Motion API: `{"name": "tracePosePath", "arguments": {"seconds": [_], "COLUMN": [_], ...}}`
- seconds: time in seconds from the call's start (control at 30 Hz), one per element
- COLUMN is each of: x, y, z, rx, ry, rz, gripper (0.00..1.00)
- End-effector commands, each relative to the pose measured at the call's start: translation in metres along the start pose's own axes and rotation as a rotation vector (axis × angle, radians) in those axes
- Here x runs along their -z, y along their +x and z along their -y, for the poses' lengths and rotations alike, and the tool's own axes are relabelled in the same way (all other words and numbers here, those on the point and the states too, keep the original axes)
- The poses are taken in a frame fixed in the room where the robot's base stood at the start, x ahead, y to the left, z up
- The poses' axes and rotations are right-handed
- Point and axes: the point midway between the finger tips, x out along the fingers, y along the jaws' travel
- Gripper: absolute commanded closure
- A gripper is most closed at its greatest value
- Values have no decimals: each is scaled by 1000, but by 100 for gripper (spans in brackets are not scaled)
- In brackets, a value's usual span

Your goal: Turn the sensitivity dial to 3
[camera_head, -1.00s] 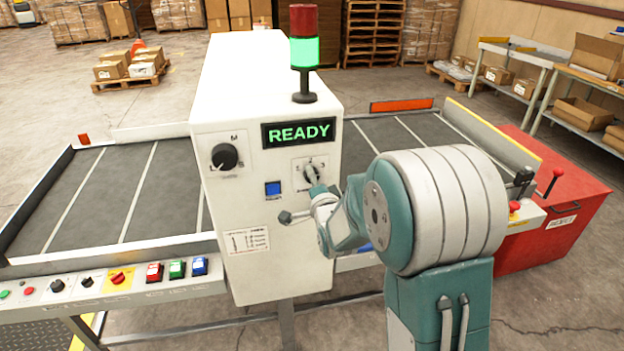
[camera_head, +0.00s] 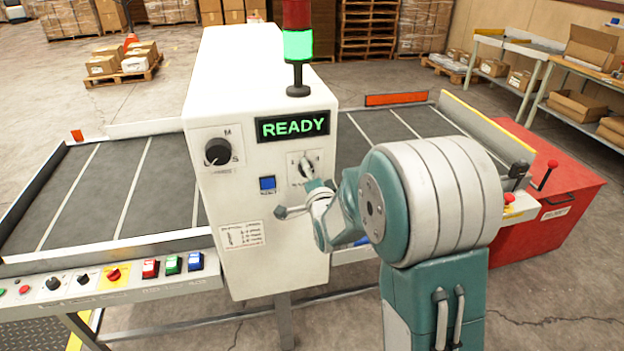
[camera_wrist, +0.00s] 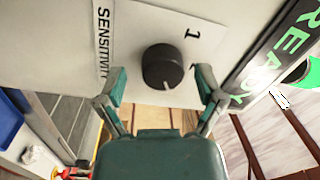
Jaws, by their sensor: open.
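The sensitivity dial (camera_wrist: 163,66) is a round black knob on a pale plate in the wrist view. Its white pointer line is at the lower edge of the knob in the picture. The word SENSITIVITY is to its left and a numeral 1 to its upper right; other numerals are not readable. In the head view the dial (camera_head: 306,166) sits on the white cabinet's front, below the READY display (camera_head: 292,127). My gripper (camera_wrist: 162,84) is open, with one fingertip to each side of the dial's lower part in the wrist view. Contact cannot be told.
Another black dial (camera_head: 218,152) and a blue button (camera_head: 267,183) are on the white cabinet (camera_head: 225,195). A button panel (camera_head: 100,285) runs along the grey conveyor (camera_head: 150,195) at the left. A red box (camera_head: 560,190) stands at the right.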

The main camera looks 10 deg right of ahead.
Motion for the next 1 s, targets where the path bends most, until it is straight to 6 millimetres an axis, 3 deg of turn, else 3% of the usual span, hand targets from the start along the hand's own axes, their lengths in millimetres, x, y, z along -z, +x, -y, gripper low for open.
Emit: {"name": "tracePosePath", "arguments": {"seconds": [0.6,1.0], "x": [1,1], "y": [-106,-116], "z": [-2,-2], "rx": [-1,-1], "ry": [0,1], "rz": [-2,-1], "gripper": [13,13]}}
